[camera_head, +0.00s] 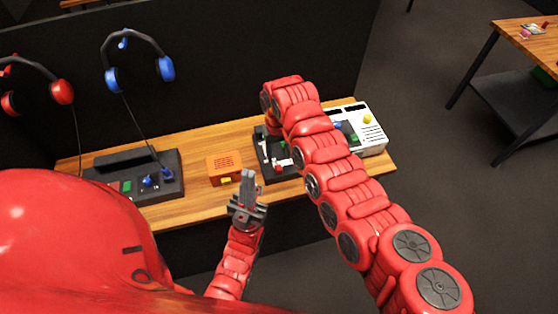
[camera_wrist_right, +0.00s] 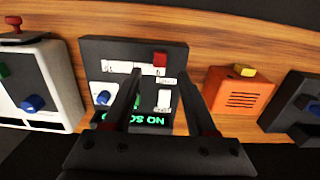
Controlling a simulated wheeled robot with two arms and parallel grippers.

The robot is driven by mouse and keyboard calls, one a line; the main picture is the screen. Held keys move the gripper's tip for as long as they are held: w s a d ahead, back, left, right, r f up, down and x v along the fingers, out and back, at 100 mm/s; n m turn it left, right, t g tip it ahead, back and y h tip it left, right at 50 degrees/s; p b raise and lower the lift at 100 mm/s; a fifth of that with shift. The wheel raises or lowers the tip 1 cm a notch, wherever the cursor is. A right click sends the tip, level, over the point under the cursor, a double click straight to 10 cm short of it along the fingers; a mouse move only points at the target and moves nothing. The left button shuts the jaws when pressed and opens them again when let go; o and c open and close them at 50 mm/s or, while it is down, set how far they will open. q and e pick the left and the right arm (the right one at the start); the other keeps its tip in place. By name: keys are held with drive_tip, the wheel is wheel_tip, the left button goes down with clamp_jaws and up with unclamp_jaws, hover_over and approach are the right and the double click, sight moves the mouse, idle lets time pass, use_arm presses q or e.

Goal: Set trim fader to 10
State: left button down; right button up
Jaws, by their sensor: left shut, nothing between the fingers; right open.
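A dark control panel (camera_head: 262,158) stands on the wooden bench, partly hidden by my right arm. In the right wrist view the panel (camera_wrist_right: 92,58) has a pale slot (camera_wrist_right: 120,68) along one side with a red cap (camera_wrist_right: 160,58) near its right end. The small label beside it is too small to read, so I cannot tell whether this is the trim fader. My right gripper (camera_wrist_right: 159,76) is open over the panel, and the red cap shows between and beyond the fingertips, not gripped. My left gripper (camera_head: 248,178) is shut and empty at the bench's front edge.
An orange box (camera_head: 224,168) sits beside the panel, and a white device (camera_head: 370,132) stands on its other side. A dark console (camera_head: 150,182) is at left. Headphones (camera_head: 137,62) hang on the dark partition. A blue knob (camera_wrist_right: 104,97) and green display (camera_wrist_right: 145,119) are on the panel.

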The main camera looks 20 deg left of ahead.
sight(279, 167)
wheel_tip(279, 167, down, 6)
drive_tip(key=shift+f, duration=0.25)
drive_tip(key=shift+c, duration=0.3)
clamp_jaws()
idle(1.0)
